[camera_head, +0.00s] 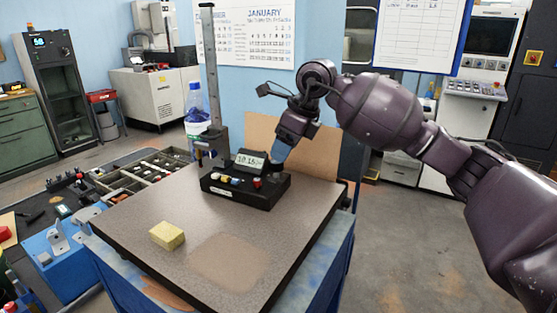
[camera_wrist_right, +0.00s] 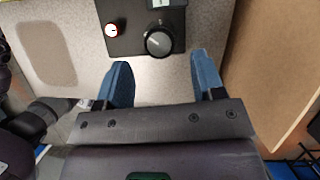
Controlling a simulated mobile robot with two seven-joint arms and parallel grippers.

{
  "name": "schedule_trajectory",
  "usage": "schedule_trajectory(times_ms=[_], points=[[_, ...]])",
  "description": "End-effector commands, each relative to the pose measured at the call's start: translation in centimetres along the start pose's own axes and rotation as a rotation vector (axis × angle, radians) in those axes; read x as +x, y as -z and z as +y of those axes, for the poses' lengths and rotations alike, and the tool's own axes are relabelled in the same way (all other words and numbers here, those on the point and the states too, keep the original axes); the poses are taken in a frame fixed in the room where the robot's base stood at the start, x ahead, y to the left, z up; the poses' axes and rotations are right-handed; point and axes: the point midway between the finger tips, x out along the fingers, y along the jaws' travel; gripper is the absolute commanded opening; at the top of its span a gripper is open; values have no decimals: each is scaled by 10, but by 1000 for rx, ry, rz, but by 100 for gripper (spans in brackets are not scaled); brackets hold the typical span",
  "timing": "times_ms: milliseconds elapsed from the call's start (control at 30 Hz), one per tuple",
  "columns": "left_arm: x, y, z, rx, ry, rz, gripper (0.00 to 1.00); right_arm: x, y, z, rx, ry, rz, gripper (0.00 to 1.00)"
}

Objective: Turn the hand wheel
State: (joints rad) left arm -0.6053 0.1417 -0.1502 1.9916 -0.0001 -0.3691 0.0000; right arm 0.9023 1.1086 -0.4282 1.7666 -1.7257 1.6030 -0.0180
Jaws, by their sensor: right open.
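A black control box (camera_head: 240,193) stands on the bench near its back edge, with a small display (camera_head: 250,160) and several coloured buttons. In the right wrist view the box (camera_wrist_right: 130,45) carries a round dark knob with a pale mark, which looks like the hand wheel (camera_wrist_right: 158,42). My right gripper (camera_head: 285,155) is over the right end of the box, where it hides the wheel in the head view. In the right wrist view the gripper (camera_wrist_right: 160,62) is open and empty, its blue fingers pointing toward the wheel from either side, apart from it. My left gripper is out of view.
A yellow sponge-like block (camera_head: 167,236) lies on the front left of the speckled bench top (camera_head: 130,205). A metal post (camera_head: 210,70) and a blue-capped bottle (camera_head: 195,105) stand behind the box. A brown board (camera_head: 315,162) rises at the back right. The bench front is mostly clear.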

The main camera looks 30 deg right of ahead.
Motion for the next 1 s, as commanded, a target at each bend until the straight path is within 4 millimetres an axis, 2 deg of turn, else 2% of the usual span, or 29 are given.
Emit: schedule_trajectory(times_ms=[100, 300, 700, 1000], points=[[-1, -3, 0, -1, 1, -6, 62, 19, 0, 1, 0, -2, 0, 62], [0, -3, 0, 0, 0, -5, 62, 37, 0, 0, 0, -1, -1, 62], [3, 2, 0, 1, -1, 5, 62, 42, 0, 0, -1, 0, -1, 61], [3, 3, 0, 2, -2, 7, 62, 41, 0, 0, -1, 0, -1, 15]])
